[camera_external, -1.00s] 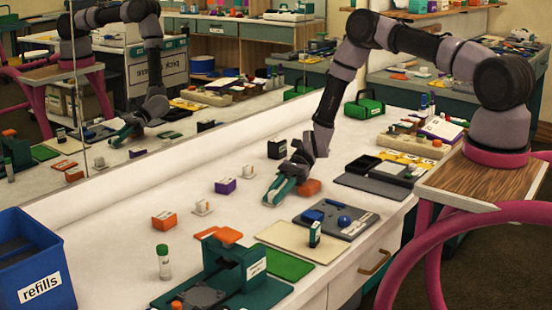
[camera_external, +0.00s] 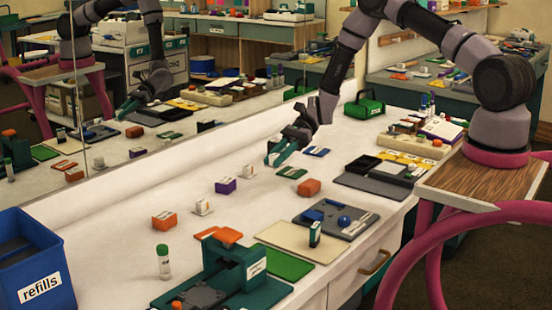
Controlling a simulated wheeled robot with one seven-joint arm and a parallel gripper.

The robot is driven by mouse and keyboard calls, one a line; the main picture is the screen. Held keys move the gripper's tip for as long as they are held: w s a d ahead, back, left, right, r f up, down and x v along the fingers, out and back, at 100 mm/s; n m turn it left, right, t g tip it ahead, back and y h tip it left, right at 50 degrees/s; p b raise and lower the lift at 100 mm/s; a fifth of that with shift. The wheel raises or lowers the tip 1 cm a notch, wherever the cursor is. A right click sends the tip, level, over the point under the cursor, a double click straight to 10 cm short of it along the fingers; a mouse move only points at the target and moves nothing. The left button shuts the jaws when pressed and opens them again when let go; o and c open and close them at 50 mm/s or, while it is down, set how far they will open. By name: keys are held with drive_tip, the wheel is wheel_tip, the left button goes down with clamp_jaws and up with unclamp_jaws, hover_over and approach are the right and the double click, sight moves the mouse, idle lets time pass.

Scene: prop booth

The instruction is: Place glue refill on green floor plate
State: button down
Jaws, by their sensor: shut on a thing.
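My gripper (camera_external: 281,153) is above the white counter near its back, tilted down and to the left. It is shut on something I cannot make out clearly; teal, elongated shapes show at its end. A green plate (camera_external: 289,264) lies flat at the counter's front, right of the teal machine and well away from my gripper. I cannot tell by label which thing is the glue refill. A clear vial with a green cap (camera_external: 164,263) stands upright at the front left.
A blue refills bin (camera_external: 40,284) stands at the left. The teal machine (camera_external: 217,278) is at the front. Orange (camera_external: 164,221) and purple (camera_external: 225,186) boxes, an orange block (camera_external: 309,188) and a grey tray (camera_external: 352,230) stand about. A mirror runs along the back.

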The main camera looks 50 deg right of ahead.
drive_tip(key=w+d+m+t, duration=0.2)
drive_tip(key=w+d, duration=0.1)
drive_tip(key=d, duration=0.5)
drive_tip(key=w+d+m+t, duration=0.2)
drive_tip(key=w+d+t, duration=0.1)
drive_tip(key=d, duration=0.6)
hover_over(294, 172)
drive_tip(key=shift+h, duration=0.4)
wheel_tip(294, 172, down, 4)
drive_tip(key=shift+w+d+f, duration=0.1)
drive_tip(key=shift+f, duration=2.4)
drive_tip(key=shift+f, duration=0.1)
drive_tip(key=c, duration=0.7)
unclamp_jaws()
